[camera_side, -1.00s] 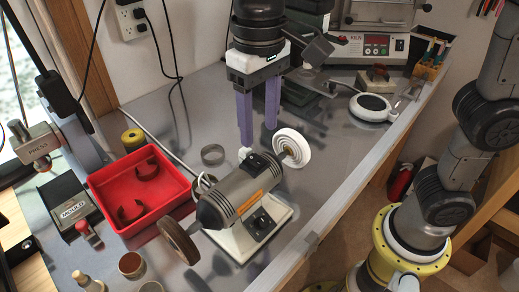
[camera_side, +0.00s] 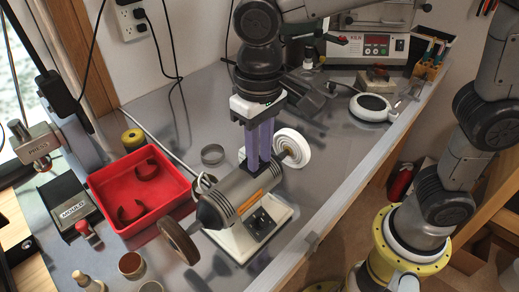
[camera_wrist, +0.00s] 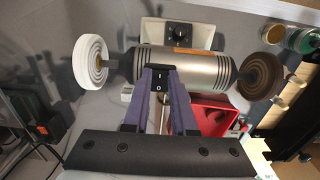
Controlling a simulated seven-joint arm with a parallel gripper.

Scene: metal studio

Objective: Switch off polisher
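The polisher (camera_side: 236,197) is a grey motor on a white base, with a white buffing wheel (camera_side: 292,147) at one end and a brown wheel (camera_side: 178,241) at the other. It also shows in the wrist view (camera_wrist: 205,67). A black rocker switch marked I and O (camera_wrist: 159,80) sits on its housing. My gripper (camera_side: 258,167) points down at the switch area, its purple fingers hiding the switch in the side view. In the wrist view my gripper (camera_wrist: 161,82) has its fingers apart, with the switch between the tips. Contact and the switch's position cannot be told.
A red tray (camera_side: 180,180) with dark curved pieces stands left of the polisher. A metal ring (camera_side: 213,154) and a yellow spool (camera_side: 133,139) lie behind. The bench's right side is clear.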

